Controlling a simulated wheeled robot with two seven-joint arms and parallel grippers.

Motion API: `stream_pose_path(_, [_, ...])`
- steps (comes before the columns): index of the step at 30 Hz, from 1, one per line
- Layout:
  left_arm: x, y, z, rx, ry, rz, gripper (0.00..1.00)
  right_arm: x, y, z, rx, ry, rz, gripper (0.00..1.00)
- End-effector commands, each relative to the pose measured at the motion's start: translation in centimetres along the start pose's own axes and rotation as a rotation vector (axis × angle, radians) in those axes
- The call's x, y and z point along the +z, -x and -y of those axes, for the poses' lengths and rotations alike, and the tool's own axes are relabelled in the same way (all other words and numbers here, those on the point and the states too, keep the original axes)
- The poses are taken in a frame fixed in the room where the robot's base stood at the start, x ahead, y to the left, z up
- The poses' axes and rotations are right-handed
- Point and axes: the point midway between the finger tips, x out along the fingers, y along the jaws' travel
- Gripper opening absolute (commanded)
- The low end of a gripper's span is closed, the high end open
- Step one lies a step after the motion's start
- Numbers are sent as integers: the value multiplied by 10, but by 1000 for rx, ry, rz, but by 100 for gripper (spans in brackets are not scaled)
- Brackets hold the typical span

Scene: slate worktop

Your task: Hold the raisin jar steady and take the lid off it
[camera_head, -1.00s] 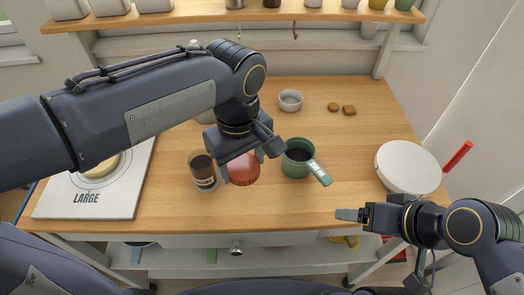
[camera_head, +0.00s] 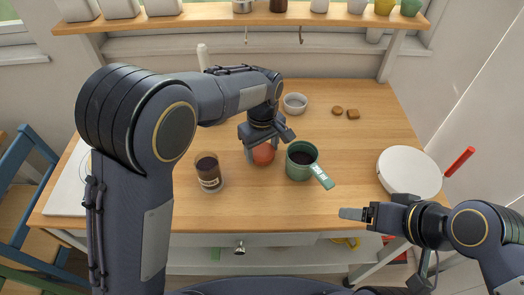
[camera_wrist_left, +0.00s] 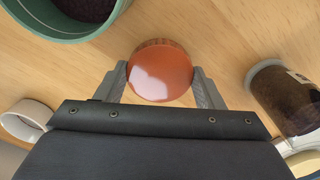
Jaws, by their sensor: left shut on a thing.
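The raisin jar (camera_head: 208,174) stands upright on the wooden top, dark contents and a label showing, with no lid on it. It also shows at the right of the left wrist view (camera_wrist_left: 288,98). The round orange-red lid (camera_head: 263,153) is to the right of the jar. My left gripper (camera_head: 262,149) is shut on it; the wrist view shows the lid (camera_wrist_left: 160,72) between both fingers. I cannot tell whether the lid touches the table. My right gripper (camera_head: 352,213) is by the front right edge, away from the jar; its opening is not clear.
A white bowl (camera_head: 295,103) and two brown pieces (camera_head: 345,112) are behind. A white round lidded thing (camera_head: 409,170) is at the right. The front middle of the table is clear.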

Motion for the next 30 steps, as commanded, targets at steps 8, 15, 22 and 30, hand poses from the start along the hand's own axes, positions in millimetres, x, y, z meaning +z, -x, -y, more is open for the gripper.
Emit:
stream_pose_path(8, [0, -17, 0, 0, 0, 0, 34, 0, 0, 0, 0, 0, 0, 75])
stream_pose_path(15, [0, -20, 0, 0, 0, 0, 64, 1, -1, -1, 0, 0, 0, 75])
stream_pose_path(22, [1, -20, 0, 0, 0, 0, 84, 1, -1, 0, 0, 0, 0, 75])
stream_pose_path(30, [1, -14, 0, 1, 0, 0, 84, -1, 2, 1, 0, 0, 0, 75])
